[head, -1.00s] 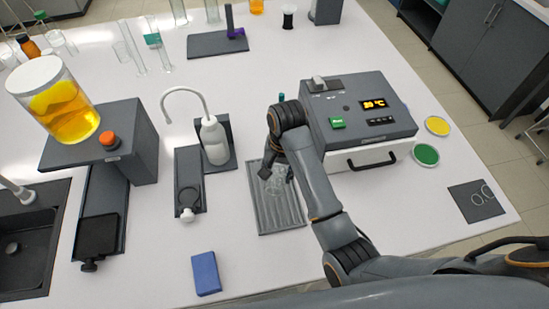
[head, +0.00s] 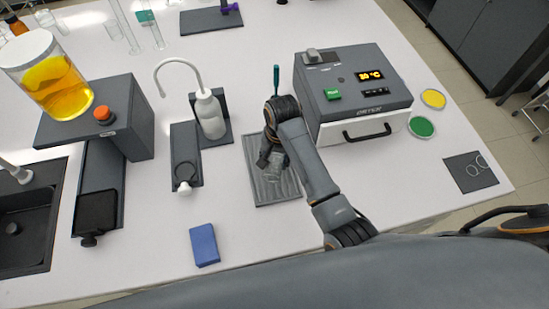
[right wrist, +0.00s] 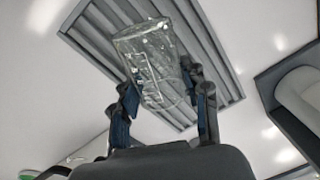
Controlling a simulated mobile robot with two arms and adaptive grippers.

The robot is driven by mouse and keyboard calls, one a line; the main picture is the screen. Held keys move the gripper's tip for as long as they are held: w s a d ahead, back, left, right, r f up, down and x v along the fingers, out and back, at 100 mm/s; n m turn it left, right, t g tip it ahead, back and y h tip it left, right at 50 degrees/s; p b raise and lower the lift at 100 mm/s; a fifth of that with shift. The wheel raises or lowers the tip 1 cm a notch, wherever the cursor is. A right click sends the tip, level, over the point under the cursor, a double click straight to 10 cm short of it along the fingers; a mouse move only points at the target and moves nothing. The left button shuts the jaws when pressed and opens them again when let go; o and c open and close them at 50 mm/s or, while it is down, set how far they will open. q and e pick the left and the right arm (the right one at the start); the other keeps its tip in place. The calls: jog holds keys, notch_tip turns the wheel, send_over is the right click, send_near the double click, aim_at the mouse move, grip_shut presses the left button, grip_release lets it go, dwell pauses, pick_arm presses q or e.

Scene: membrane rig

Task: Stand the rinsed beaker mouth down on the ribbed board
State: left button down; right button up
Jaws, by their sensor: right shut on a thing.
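The ribbed board (head: 275,194) is a grey grooved tray on the white bench, left of the heater box. My right gripper (head: 272,160) is over the board, and its fingers are shut on the clear glass beaker (head: 279,171). In the right wrist view the beaker (right wrist: 150,55) sits between the two fingers (right wrist: 160,88), with the ribs of the board (right wrist: 225,85) behind it. I cannot tell whether the beaker touches the board, or which end is its mouth. In the head view the arm and gripper hide part of both. My left gripper is out of view.
The grey heater box (head: 350,65) with a lit display stands right of my right arm. A white wash bottle (head: 210,115) and a dark stand (head: 186,150) are left of the board. A blue block (head: 204,245) lies in front. The bench before the board is clear.

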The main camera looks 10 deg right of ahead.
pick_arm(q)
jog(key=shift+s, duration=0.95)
pick_arm(e)
jog(key=shift+f, duration=0.2)
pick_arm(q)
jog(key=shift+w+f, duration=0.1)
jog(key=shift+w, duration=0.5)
pick_arm(e)
jog(key=shift+f, duration=0.3)
